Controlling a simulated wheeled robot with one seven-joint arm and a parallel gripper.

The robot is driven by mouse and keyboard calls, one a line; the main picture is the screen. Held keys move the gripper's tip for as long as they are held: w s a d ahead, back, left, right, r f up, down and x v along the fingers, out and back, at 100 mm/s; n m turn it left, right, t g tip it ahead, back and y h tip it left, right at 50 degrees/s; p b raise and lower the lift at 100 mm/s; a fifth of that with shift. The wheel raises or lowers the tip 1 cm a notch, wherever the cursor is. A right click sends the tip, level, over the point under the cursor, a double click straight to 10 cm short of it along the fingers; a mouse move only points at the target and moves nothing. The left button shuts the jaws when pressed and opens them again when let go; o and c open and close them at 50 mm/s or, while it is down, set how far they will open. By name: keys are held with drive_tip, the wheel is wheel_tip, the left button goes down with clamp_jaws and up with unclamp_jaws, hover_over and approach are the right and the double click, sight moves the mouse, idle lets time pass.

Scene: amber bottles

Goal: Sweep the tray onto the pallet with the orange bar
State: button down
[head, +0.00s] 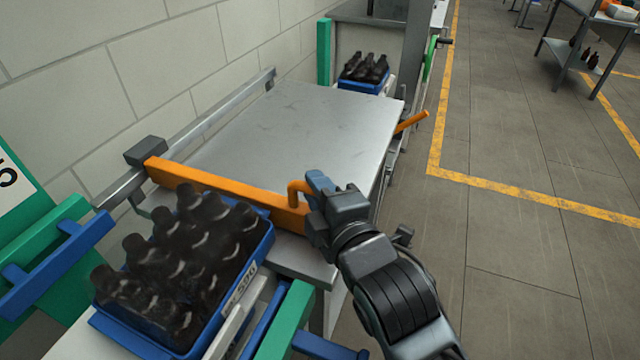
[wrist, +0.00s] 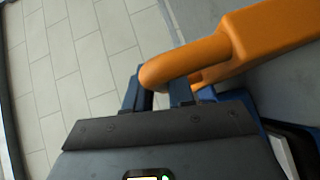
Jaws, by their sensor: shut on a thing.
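The orange bar (head: 215,187) runs across the near end of the grey metal table, from a rail carriage at the left to a handle at its right end. My gripper (head: 308,187) is shut on the bar's handle. In the wrist view the two blue fingers of my gripper (wrist: 160,92) close around the orange bar's handle (wrist: 185,68). A blue tray (head: 268,248) full of dark bottles stands on the near side of the bar, close to it. Whether tray and bar touch, I cannot tell. No pallet can be made out for certain.
The metal tabletop (head: 290,125) beyond the bar is bare. A second blue tray (head: 352,86) with dark bottles stands past its far end. A grey guide rail (head: 225,112) runs along the wall side. Green and blue frame parts (head: 285,322) flank the near tray. Open floor lies right.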

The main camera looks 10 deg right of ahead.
drive_tip(key=shift+f, duration=0.1)
drive_tip(key=c, duration=1.1)
unclamp_jaws()
drive_tip(key=shift+s+d+r+b, duration=0.2)
drive_tip(key=shift+s, duration=1.05)
drive_tip(key=shift+s+d+r+b, duration=0.15)
drive_tip(key=shift+s+d+b, duration=0.1)
drive_tip(key=shift+s, duration=1.05)
drive_tip(key=shift+s+d+r+b, duration=0.15)
drive_tip(key=shift+s+d+r, duration=0.05)
drive_tip(key=shift+s, duration=1.05)
drive_tip(key=shift+o, duration=0.2)
drive_tip(key=shift+f, duration=0.1)
